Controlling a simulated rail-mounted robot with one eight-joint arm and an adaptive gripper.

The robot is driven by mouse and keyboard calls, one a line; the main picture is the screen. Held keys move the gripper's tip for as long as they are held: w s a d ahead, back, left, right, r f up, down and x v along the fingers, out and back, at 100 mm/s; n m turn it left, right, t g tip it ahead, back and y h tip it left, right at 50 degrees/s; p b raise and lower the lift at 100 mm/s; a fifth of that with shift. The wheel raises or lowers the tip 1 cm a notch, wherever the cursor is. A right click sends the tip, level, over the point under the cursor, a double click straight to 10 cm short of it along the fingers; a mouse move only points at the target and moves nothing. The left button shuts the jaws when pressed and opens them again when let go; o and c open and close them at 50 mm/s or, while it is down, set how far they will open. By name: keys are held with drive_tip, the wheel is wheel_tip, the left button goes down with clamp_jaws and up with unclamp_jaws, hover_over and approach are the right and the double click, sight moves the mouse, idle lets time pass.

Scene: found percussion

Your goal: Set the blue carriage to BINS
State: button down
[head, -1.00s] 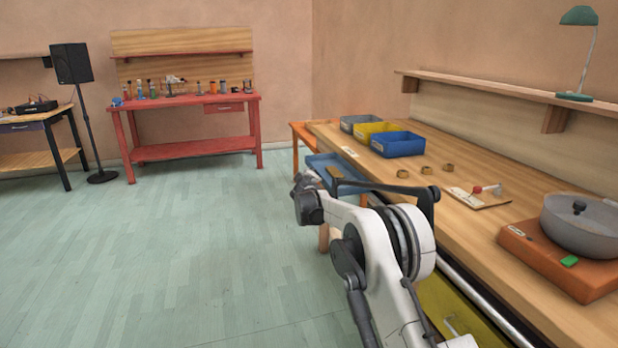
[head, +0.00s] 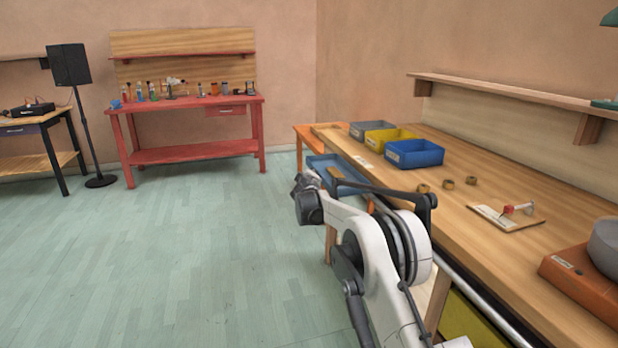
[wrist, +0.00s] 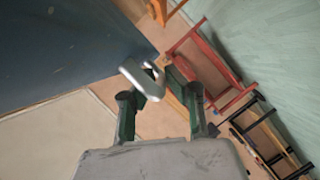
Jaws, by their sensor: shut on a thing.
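The blue carriage (head: 338,166) shows in the head view as a shallow blue tray beside the front edge of the long wooden bench, partly behind my arm. In the wrist view a dark blue panel (wrist: 70,45) fills the upper left, with a pale metal handle (wrist: 145,82) at its edge. My gripper (wrist: 158,100) has its two dark green fingers on either side of that handle and is shut on it. In the head view my fingertips are hidden by my own wrist. I cannot read any BINS marking; a small white label (head: 364,161) lies on the bench edge.
Grey, yellow and blue bins (head: 416,155) stand on the bench (head: 500,175), with small brass-coloured rings (head: 471,181) nearby. A board with a red-tipped part (head: 508,217) and an orange base (head: 575,285) are closer. The floor left of my arm is clear.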

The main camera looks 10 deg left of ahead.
drive_tip(key=shift+r, duration=0.1)
drive_tip(key=c, duration=2)
unclamp_jaws()
drive_tip(key=shift+w, duration=0.2)
drive_tip(key=shift+c, duration=0.2)
drive_tip(key=shift+s, duration=0.1)
drive_tip(key=a+v, duration=0.1)
drive_tip(key=v, duration=1)
drive_tip(key=shift+s+d, duration=0.45)
